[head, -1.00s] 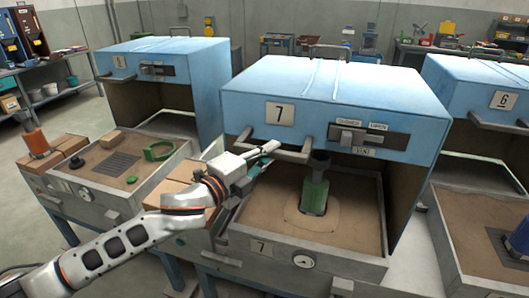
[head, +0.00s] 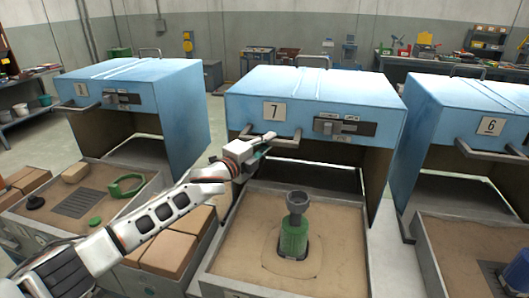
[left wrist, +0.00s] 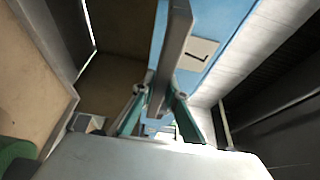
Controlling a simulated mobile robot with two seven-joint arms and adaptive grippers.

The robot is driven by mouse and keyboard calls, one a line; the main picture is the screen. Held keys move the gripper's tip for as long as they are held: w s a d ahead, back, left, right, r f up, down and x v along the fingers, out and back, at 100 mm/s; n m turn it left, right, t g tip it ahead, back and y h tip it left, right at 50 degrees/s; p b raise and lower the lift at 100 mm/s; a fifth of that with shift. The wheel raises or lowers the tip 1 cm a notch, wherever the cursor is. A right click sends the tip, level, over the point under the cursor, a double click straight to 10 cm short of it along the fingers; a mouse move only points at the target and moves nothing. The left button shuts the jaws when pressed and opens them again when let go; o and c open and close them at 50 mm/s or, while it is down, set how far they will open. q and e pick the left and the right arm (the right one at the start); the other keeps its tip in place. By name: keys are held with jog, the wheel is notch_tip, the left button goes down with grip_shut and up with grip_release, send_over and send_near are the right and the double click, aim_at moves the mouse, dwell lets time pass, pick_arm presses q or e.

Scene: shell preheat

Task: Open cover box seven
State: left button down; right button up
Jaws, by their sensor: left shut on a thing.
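Cover box seven (head: 330,95) is a blue cover with a "7" plate (head: 274,111) on its front. It stands raised over its sand tray (head: 222,270), with an open gap below its front. A grey bar handle (head: 285,153) runs along the cover's lower front edge, and a dark latch (head: 328,126) sits to its right. My left gripper (head: 268,140) is at the left part of the handle. In the left wrist view its teal fingers (left wrist: 157,115) are shut around the grey handle bar (left wrist: 175,50). My right gripper is not in view.
A green piece with a dark cup on top (head: 294,225) stands in the tray's sand. Tan blocks (head: 170,250) lie left of the tray. A neighbouring blue box (head: 135,90) stands left, and box six (head: 465,105) stands right. Workbenches line the back wall.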

aim_at(278, 129)
pick_arm(q)
jog(key=w, duration=0.1)
jog(key=w+d+b, duration=0.1)
jog(key=w, duration=0.1)
jog(key=w+b, duration=0.1)
jog(key=shift+w+d+f, duration=0.15)
jog(key=shift+w+d, duration=0.25)
jog(key=shift+w, duration=0.45)
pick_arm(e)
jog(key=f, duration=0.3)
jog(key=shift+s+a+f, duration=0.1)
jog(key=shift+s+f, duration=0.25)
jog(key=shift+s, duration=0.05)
pick_arm(q)
jog(key=shift+r, duration=0.2)
jog(key=c, duration=2)
grip_release()
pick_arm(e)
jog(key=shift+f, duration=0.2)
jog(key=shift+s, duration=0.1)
